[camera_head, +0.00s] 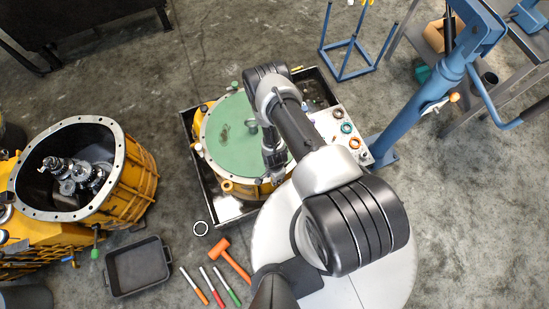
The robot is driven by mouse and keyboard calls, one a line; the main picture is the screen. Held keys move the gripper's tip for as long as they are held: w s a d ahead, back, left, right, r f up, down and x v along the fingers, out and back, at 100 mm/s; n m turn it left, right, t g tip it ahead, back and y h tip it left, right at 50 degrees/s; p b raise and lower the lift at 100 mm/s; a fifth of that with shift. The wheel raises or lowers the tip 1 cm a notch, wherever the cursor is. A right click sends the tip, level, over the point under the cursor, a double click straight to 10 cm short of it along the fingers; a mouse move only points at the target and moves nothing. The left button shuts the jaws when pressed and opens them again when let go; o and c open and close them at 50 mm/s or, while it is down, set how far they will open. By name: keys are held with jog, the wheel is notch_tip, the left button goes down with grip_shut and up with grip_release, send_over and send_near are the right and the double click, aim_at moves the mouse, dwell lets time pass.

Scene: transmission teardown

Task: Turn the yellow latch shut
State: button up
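A round yellow housing with a green cover (225,130) sits in a dark tray (187,128). Small yellow parts stand out at its rim, one at the front (227,186) and one at the upper left (203,107). I cannot tell which of them, if either, is the latch, or whether it is turned open or shut. My gripper (276,172) points down over the right side of the green cover, close to the housing's right edge. Its fingers are too small and too hidden by my wrist to tell whether they are open, or whether they touch anything.
An open yellow housing with gears (141,178) stands at left. An empty black bin (138,267), an orange hammer (232,260) and several coloured-handled tools lie on the floor in front. A white board with rings (362,155) and a blue hoist (420,105) stand right.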

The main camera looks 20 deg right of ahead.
jog(key=shift+c, duration=1.2)
jog(key=shift+n, duration=0.3)
jog(key=n+b, duration=0.1)
jog(key=n, duration=0.2)
jog(key=shift+n+b, duration=0.3)
jog(key=n+b, duration=0.1)
jog(key=n, duration=0.3)
jog(key=shift+n, duration=0.3)
jog(key=n+b, duration=0.1)
jog(key=n, duration=0.3)
jog(key=shift+n, duration=0.3)
jog(key=shift+n+b, duration=0.65)
jog(key=shift+n, duration=1.55)
jog(key=o, duration=1.1)
